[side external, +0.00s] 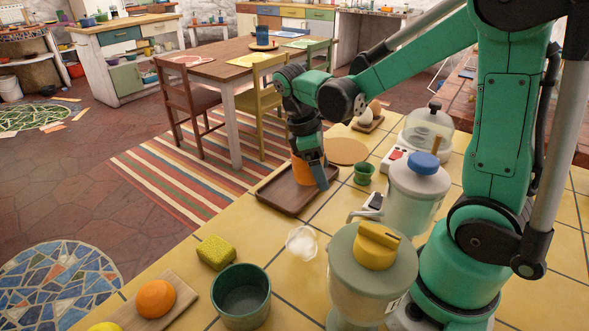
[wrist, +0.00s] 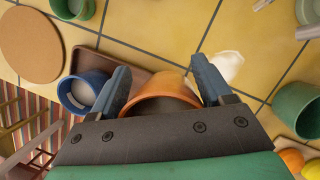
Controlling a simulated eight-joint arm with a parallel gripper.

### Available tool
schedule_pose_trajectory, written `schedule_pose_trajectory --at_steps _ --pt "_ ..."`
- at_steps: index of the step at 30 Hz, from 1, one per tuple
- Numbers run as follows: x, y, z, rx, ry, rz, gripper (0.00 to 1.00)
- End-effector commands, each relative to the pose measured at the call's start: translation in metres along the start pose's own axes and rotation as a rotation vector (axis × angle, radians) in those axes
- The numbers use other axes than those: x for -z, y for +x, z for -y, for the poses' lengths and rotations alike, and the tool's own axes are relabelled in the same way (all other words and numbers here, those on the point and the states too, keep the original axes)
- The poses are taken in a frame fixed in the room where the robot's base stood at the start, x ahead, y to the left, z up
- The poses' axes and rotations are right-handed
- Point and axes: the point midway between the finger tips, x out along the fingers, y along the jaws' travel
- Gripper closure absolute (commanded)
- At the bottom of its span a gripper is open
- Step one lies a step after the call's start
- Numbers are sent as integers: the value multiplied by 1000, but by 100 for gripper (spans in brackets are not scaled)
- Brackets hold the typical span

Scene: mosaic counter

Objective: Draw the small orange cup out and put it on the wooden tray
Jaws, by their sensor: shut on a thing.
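The small orange cup (side external: 300,172) is between the fingers of my gripper (side external: 313,172), over the wooden tray (side external: 275,192). In the wrist view the cup (wrist: 160,100) shows its rim between the two blue-grey fingers of my gripper (wrist: 164,85), which is shut on it. The tray (wrist: 135,58) lies beneath and beyond it. I cannot tell whether the cup's base touches the tray. A blue cup (wrist: 72,97) with something pale inside stands left of the left finger, at the tray's edge in that view; I cannot make it out in the side view.
A green cup (side external: 363,173) and a round cork mat (side external: 345,151) are close to the tray. A white, partly clear thing (side external: 301,243), a yellow sponge (side external: 215,252) and a large green pot (side external: 240,297) stand nearer the camera. Lidded jars (side external: 412,195) stand at the right.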

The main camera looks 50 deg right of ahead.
Motion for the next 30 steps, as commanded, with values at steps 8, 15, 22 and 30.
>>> schedule_pose_trajectory --at_steps 8,15,22,30 --pt "33 -29 -51 -126 -252 -44 100" --pt "40 -16 -54 -135 -271 -46 100" --pt "48 8 -53 -135 -270 -46 100" --pt "56 33 -53 -134 -269 -46 100"
